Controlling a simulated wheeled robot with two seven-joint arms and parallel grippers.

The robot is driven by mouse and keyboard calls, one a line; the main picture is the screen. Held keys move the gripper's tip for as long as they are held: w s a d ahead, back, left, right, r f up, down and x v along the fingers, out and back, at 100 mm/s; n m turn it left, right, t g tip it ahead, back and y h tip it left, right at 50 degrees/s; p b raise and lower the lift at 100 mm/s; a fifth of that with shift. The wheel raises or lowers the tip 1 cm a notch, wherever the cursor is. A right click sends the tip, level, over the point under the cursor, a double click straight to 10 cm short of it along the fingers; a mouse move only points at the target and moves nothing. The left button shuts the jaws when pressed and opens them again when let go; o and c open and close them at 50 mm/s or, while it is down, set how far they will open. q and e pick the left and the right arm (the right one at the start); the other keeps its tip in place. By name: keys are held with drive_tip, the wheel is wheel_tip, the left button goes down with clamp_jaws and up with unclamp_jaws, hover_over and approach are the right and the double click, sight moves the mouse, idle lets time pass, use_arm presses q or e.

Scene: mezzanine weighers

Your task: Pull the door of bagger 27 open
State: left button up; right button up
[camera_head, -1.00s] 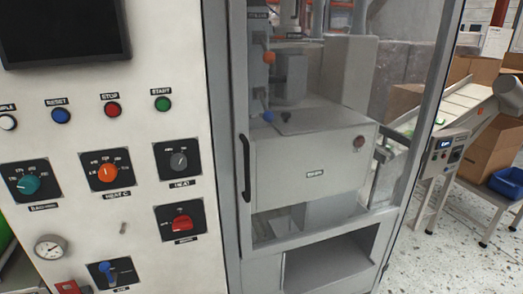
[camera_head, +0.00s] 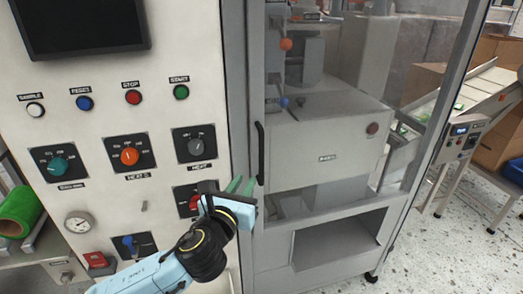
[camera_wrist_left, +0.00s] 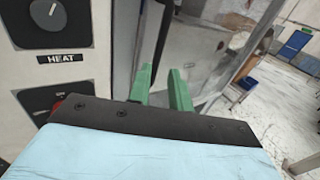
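The door (camera_head: 345,205) of the machine is a grey frame with a clear upper pane, and it stands shut. Its black vertical handle (camera_head: 260,153) is on the door's left edge. My left gripper (camera_head: 240,185) is just left of and a little below the handle, its green fingers pointing up toward it. In the left wrist view the gripper (camera_wrist_left: 162,84) is open, with a gap between the fingers. A dark upright bar, apparently the handle (camera_wrist_left: 164,38), shows beyond the gap; I see no contact. My right gripper is not in view.
A control panel (camera_head: 105,110) with buttons, knobs and a dark screen (camera_head: 80,25) is left of the door. My left arm passes in front of its lower part. A conveyor (camera_head: 485,92) stands to the right. Speckled floor (camera_head: 425,255) is open in front of the door's right side.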

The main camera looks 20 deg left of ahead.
sight(261, 154)
use_arm(q)
drive_tip(key=w, duration=0.4)
drive_tip(key=w+a, duration=0.1)
drive_tip(key=w, duration=0.8)
drive_tip(key=shift+w+a+r, duration=0.1)
drive_tip(key=shift+a+r, duration=0.15)
drive_tip(key=shift+r, duration=0.05)
clamp_jaws()
